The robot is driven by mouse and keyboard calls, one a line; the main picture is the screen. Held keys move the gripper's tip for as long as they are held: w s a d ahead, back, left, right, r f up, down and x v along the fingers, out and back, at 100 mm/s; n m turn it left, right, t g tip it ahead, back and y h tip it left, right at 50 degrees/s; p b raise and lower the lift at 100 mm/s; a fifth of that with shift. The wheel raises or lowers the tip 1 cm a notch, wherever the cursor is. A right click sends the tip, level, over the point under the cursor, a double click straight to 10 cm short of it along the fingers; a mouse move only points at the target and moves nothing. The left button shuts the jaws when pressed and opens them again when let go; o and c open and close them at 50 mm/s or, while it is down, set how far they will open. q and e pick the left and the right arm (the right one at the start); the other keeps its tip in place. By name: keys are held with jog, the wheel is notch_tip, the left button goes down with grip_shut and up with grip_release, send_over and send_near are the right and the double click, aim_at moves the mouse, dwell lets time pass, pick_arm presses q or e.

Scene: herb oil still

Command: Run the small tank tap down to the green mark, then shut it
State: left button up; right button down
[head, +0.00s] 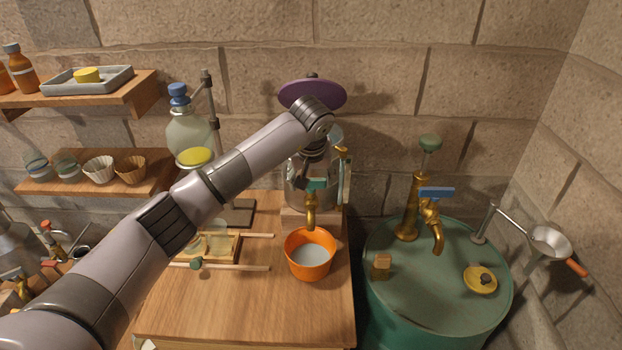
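The small tank (297,192) is a clear-grey vessel on a wooden block at the back of the bench, partly hidden behind my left arm. Its brass tap (310,212) points down at the front, with a teal handle (317,184) above the spout. An upright gauge tube (344,182) stands at its right side; I cannot make out the green mark or the level. An orange bucket (310,263) with pale grey liquid stands under the spout. My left gripper (316,172) points down just above the teal handle; its fingers are too small and hidden to read. My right gripper is not in view.
A green drum (400,304) with a blue-handled brass tap (436,193) stands at the right. A purple disc (312,95) is behind my wrist. A glass flask (188,134) and stand are at the left, and a wooden rack (238,248) lies left of the bucket.

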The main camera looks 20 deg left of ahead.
pick_arm(q)
jog(key=n+y+b, duration=0.1)
jog(key=n, duration=0.2)
jog(key=shift+w+g, duration=0.1)
jog(key=shift+g, duration=0.2)
jog(key=shift+d+n+g+y+b, duration=0.1)
jog(key=shift+n+g+y+b, duration=0.45)
jog(key=shift+n, duration=1.35)
jog(key=o, duration=1.2)
jog(key=shift+c, duration=0.2)
jog(key=v, duration=1.2)
